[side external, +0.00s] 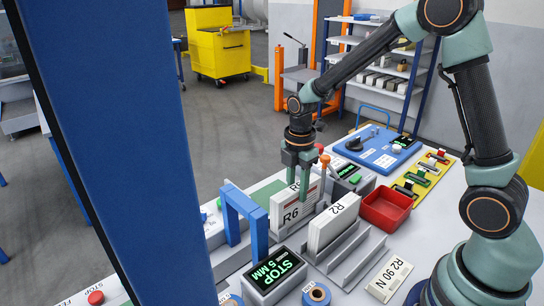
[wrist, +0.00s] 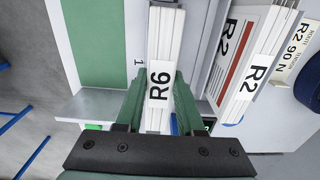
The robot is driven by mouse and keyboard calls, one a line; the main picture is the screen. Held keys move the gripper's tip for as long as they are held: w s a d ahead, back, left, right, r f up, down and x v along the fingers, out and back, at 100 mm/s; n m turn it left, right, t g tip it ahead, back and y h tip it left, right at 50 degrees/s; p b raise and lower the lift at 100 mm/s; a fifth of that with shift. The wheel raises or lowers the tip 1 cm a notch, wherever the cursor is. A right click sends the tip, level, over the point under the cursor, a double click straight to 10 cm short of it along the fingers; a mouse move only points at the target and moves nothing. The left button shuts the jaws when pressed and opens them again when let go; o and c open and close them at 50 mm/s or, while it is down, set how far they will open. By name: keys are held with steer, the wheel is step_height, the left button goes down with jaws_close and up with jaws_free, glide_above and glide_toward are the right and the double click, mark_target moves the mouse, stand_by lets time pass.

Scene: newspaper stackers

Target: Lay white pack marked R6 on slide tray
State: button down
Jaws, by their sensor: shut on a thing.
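The white pack marked R6 (side external: 291,214) stands upright in the side view, between the blue arch and the pack marked R2. In the wrist view the R6 pack (wrist: 164,40) runs up the middle, its label facing the camera. My gripper (side external: 304,178) is above it with its green fingers down, shut on the pack; the fingers flank it in the wrist view (wrist: 157,100). I cannot tell whether its bottom is clear of the rack. A pale surface with a green strip (wrist: 90,40), perhaps the slide tray, lies left of the pack, partly hidden in the side view.
The white R2 pack (side external: 333,222) stands close right in the grey slotted rack (side external: 357,254). A blue arch (side external: 245,220) rises left. A display reading STOP 5 MM (side external: 274,275) sits in front. A red bin (side external: 386,207) and blue panel (side external: 378,147) stand farther right and behind.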

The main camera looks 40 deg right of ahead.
steer(key=shift+f, duration=0.1)
steer(key=shift+c, duration=2.2)
jaws_free()
step_height(320, 180, up, 11)
steer(key=s+r+m+t, duration=0.2)
steer(key=s+m, duration=0.3)
steer(key=m, duration=0.4)
steer(key=s+r+m+t, duration=0.3)
steer(key=s+m, duration=0.3)
steer(key=m, duration=0.3)
steer(key=shift+s+r+t, duration=0.25)
steer(key=shift+r+t, duration=0.05)
